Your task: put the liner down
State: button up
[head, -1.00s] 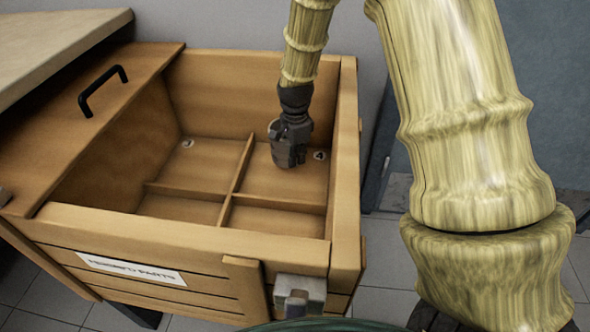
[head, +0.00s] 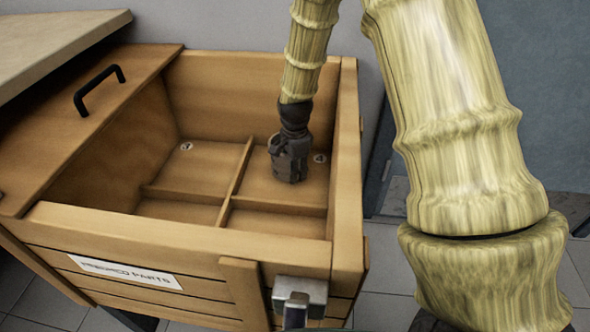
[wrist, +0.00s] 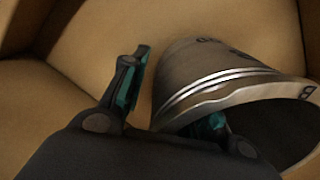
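The liner (wrist: 205,75) is a dull grey metal cylinder with bright rings near its rim and dark marks on its side. In the head view it (head: 287,168) is in the back right compartment of the wooden crate (head: 150,230), partly hidden by my gripper (head: 293,143). In the wrist view my gripper (wrist: 168,100) straddles the liner's wall. One finger is outside, with a gap to the wall, and the other is at the open mouth. The fingers look open. The liner's contact with the floor is hard to see.
Low wooden dividers (head: 238,180) split the crate into compartments; the others look empty. The crate's right wall (head: 347,170) stands close to my gripper. A lid with a black handle (head: 100,90) is at the left, and a metal latch (head: 300,290) is on the front.

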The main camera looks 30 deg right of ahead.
notch_tip(320, 180, up, 12)
jog(key=p, duration=0.6)
dwell(1.5)
